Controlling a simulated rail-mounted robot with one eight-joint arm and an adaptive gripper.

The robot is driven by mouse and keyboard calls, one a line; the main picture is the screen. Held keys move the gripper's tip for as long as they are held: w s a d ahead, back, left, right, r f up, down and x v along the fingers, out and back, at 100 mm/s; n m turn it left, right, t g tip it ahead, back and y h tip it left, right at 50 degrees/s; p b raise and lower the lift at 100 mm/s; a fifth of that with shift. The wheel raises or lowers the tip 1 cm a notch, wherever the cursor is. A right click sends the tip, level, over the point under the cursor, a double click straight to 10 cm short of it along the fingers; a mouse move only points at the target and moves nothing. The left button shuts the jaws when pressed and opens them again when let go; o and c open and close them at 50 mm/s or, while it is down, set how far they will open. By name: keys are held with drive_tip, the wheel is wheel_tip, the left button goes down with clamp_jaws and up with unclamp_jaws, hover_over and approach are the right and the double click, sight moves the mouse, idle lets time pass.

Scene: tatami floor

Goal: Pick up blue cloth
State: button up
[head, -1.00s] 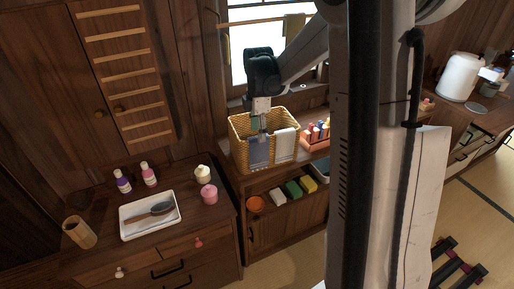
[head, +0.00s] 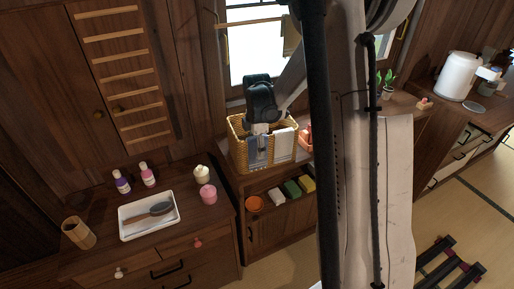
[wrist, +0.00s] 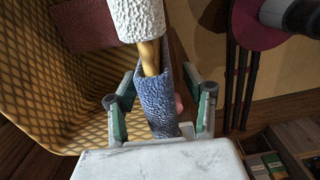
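The blue cloth (head: 254,154) hangs over the front rim of a yellow woven basket (head: 239,157) on the wooden cabinet. In the wrist view the blue cloth (wrist: 157,103) lies between my two fingers, which stand apart on either side of it. My gripper (wrist: 159,97) is open, with a gap visible beside the cloth. In the head view my gripper (head: 261,138) points down at the basket rim, partly covering the cloth. A white cloth (head: 284,144) hangs beside the blue one; it also shows in the wrist view (wrist: 137,18).
A dark red item (wrist: 85,25) shows in the basket in the wrist view. A white tray (head: 128,234) with a brush lies on the lower chest at left.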

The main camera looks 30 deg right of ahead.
clamp_jaws()
drive_tip(key=shift+r, duration=0.15)
